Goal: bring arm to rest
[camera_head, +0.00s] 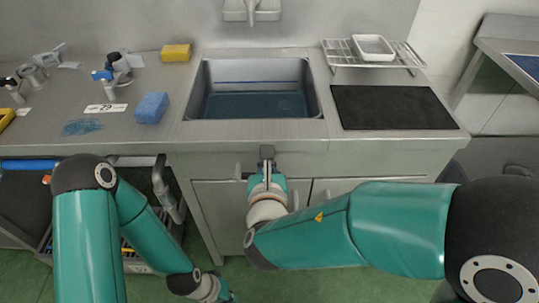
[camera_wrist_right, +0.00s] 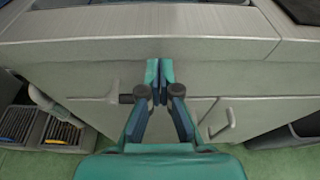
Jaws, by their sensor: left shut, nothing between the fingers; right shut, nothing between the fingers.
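My right arm comes in from the right in the head view, and its gripper (camera_head: 267,155) is in front of the sink counter's front edge. In the right wrist view the right gripper (camera_wrist_right: 160,82) is shut, its fingertips together with nothing between them, and cabinet doors and the counter front are behind it. My left arm folds down at the left of the head view. Its gripper (camera_head: 229,297) is low at the bottom edge, partly cut off, shut and holding nothing that I can see.
The counter holds a sink basin (camera_head: 255,105), a black mat (camera_head: 392,107), a wire rack (camera_head: 343,53) with a white tray (camera_head: 373,47), a blue sponge (camera_head: 152,108) and a yellow sponge (camera_head: 176,52). Cabinet doors (camera_head: 215,205) stand below. Crates (camera_wrist_right: 58,132) are under the counter at left.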

